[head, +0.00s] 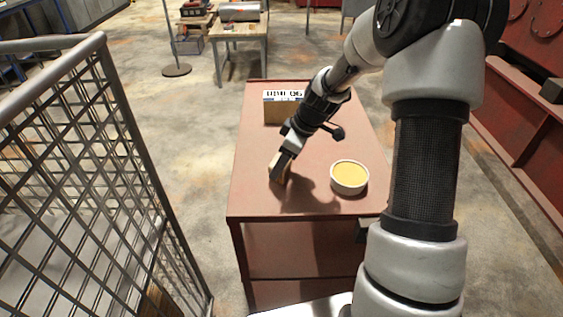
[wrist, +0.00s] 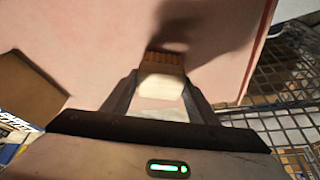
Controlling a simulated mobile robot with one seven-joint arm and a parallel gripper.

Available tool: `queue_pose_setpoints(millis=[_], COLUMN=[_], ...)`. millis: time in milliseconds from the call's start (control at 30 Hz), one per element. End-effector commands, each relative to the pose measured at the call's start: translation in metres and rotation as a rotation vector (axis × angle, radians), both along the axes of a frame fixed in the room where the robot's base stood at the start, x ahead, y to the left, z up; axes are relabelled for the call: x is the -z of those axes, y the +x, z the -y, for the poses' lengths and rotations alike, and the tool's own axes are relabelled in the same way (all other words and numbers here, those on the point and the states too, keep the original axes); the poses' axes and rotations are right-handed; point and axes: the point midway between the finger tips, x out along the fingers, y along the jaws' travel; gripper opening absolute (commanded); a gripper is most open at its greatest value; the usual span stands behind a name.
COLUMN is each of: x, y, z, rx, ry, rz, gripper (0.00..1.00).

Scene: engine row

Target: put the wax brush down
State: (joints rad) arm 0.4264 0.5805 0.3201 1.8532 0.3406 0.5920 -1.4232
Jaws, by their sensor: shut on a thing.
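My gripper (head: 281,172) is low over the left front part of the red table (head: 252,195). It is shut on the wax brush (head: 274,163), a small tan piece in the head view. In the wrist view the brush (wrist: 162,78) sits between the two fingers of my gripper (wrist: 158,98), with a pale body and a brown, bristle-like end pointing away. The brush is close to the tabletop; I cannot tell whether it touches. My fingers hide part of it.
A round pale bowl of yellow wax (head: 349,176) stands right of my gripper. A cardboard box (head: 281,110) with a printed label stands at the table's back. A metal mesh railing (head: 95,170) runs along the left. The tabletop's front left is bare.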

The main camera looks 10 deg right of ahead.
Motion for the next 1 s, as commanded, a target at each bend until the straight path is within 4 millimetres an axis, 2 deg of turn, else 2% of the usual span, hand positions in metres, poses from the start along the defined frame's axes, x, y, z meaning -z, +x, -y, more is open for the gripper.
queue_pose_setpoints(millis=[33, 133, 400, 567, 1000], x=[0.002, 0.001, 0.001, -0.008, -0.09], y=[0.0, 0.0, 0.0, -0.001, -0.02], z=[0.0, 0.0, 0.0, 0.003, 0.031], rx=[0.0, 0.0, 0.0, 0.002, 0.002], ry=[0.0, 0.0, 0.0, -0.001, -0.001], rz=[0.0, 0.0, 0.0, 0.001, 0.002], gripper=[0.55, 0.71, 0.72, 0.72, 0.72])
